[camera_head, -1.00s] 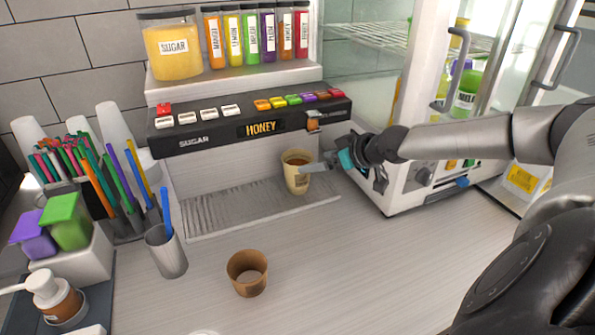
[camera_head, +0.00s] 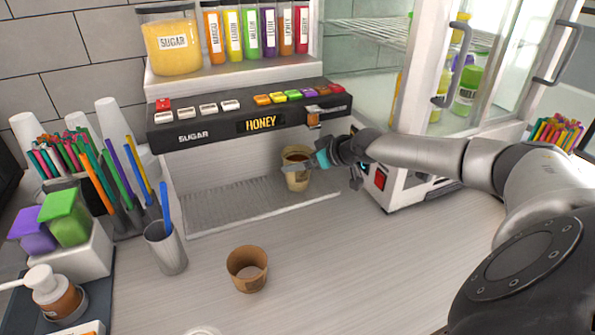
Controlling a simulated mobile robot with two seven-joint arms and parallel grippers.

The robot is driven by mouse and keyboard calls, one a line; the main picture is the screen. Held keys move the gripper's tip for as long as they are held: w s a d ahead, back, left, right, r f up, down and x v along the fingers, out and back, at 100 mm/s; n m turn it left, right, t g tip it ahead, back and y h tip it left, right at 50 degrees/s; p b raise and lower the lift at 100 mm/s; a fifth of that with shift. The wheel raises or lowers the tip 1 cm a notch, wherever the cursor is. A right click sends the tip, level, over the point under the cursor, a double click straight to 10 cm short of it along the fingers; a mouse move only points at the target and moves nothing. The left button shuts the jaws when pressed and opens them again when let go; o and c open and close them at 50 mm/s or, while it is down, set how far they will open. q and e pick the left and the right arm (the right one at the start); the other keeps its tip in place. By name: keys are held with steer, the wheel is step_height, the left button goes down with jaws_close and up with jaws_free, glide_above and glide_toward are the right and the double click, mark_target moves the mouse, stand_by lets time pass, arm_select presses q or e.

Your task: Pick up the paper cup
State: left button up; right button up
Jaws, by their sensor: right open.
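The paper cup (camera_head: 298,181) stands upright on the drip tray under the dispenser, at its right end. It is cream coloured with a brown drink inside. My right gripper (camera_head: 304,164) reaches in from the right at the cup. It is open, with a finger in front of the cup's upper wall; the far finger is hard to see, and I cannot tell whether either finger touches the cup. My left gripper is not in view.
The dispenser (camera_head: 248,120) overhangs the cup. A metal holder (camera_head: 166,248) with a blue straw stands left, and a glass-fronted cabinet (camera_head: 430,150) stands right.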

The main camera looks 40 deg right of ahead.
steer(key=c, duration=1.3)
steer(key=shift+r, duration=0.2)
steer(key=shift+r+p, duration=0.8)
steer(key=shift+p, duration=0.05)
steer(key=shift+s+d+f+p, duration=0.1)
steer(key=shift+s+d+p, duration=0.15)
steer(key=shift+s+p, duration=2.55)
steer(key=shift+s+d+f+p, duration=0.1)
steer(key=shift+s+d+p, duration=0.2)
steer(key=shift+s+p, duration=2.5)
steer(key=shift+s+d+p, duration=0.25)
steer(key=shift+s+p, duration=1.95)
steer(key=shift+s, duration=1.15)
